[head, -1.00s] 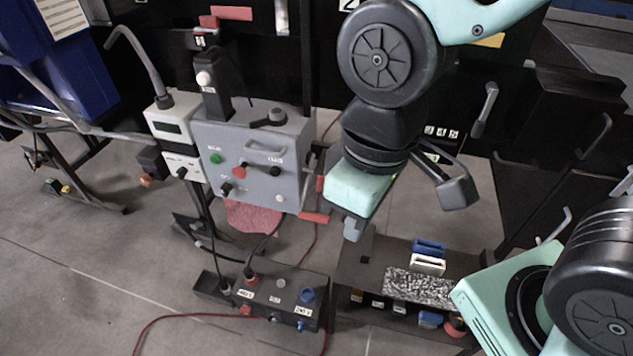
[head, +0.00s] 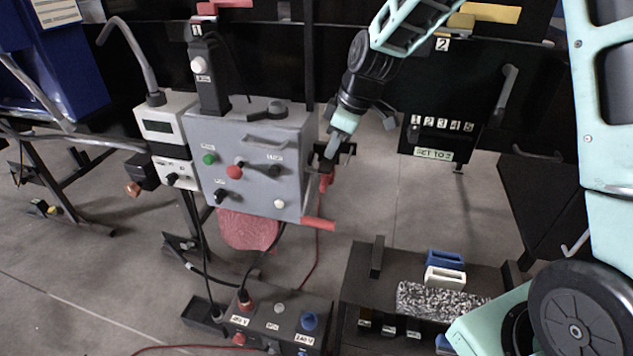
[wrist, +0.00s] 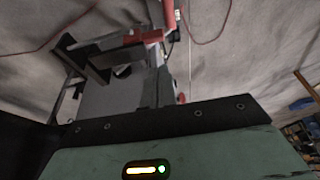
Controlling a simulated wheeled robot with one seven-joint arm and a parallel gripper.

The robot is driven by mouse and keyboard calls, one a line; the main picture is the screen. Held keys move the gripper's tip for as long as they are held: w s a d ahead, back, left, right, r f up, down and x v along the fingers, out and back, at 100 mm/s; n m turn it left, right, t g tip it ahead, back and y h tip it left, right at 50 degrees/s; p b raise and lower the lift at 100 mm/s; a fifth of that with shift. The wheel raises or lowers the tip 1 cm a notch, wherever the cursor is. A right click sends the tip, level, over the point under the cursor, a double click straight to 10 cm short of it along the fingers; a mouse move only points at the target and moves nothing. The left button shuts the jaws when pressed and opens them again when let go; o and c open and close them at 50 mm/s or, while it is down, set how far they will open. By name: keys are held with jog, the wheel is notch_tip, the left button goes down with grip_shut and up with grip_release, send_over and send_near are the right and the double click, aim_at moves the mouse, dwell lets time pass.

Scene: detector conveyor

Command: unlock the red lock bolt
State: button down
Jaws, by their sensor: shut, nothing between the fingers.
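The grey control box (head: 245,165) stands left of centre in the head view. On its right side a small upright red part (head: 326,181) shows beside a dark bracket. A red bar (head: 319,224) sticks out low at the box's right corner. I cannot tell for sure which of these is the lock bolt. My gripper (head: 332,151) is shut and empty, pointing down beside the box's right side, just above the upright red part. Whether it touches is unclear. The wrist view shows a red horizontal piece (wrist: 146,37) and a red upright piece (wrist: 170,14) beyond the gripper.
A dark bench (head: 358,275) with blue and white blocks and a speckled slab stands front right. A black power box (head: 275,318) with cables sits on the floor. A dark panel with numbered tags (head: 442,125) stands behind on the right. Open floor lies between.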

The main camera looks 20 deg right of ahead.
aim_at(325, 183)
jog(key=x, duration=1)
jog(key=shift+p, duration=0.4)
jog(key=shift+s+d+b, duration=0.5)
jog(key=shift+s+d, duration=0.05)
jog(key=shift+d, duration=0.25)
jog(key=shift+s+d, duration=0.4)
jog(key=shift+s, duration=0.05)
jog(key=shift+d, duration=0.1)
